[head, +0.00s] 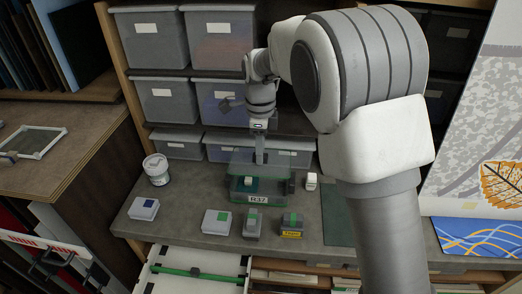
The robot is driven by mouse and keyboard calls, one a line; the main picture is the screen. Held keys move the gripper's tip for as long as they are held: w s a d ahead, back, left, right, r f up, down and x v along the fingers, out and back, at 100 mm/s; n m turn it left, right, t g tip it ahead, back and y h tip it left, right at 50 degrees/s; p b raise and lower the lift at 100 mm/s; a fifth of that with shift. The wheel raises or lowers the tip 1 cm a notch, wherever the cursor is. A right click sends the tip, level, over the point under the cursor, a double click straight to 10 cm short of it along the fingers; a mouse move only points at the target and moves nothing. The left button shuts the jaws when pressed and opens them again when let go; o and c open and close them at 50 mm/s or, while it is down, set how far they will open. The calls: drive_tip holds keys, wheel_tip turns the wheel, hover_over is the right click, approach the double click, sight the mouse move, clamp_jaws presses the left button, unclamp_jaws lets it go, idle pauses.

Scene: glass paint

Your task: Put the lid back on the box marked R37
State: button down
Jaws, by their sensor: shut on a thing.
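The box marked R37 (238,193) is a clear, greenish box on the grey worktop, with its label on the front and a teal item visible inside. A translucent green lid (283,162) is at the box's top, just behind and over it. My gripper (261,157) points down and is shut on the lid. I cannot tell whether the lid touches the box rim or hangs slightly above it. The fingertips are small and partly hard to make out.
A white tub (156,169) stands at left. Grey bins (168,101) fill the shelves behind. An open drawer (190,272) juts out below the worktop.

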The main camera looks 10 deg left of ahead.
wheel_tip(320, 180, down, 4)
drive_tip(key=b, duration=0.3)
drive_tip(key=shift+f, duration=0.1)
drive_tip(key=shift+f+b, duration=0.35)
drive_tip(key=shift+f, duration=0.35)
drive_tip(key=shift+f, duration=0.65)
idle(1.6)
drive_tip(key=c, duration=0.6)
unclamp_jaws()
drive_tip(key=o, duration=0.5)
drive_tip(key=shift+c, duration=0.2)
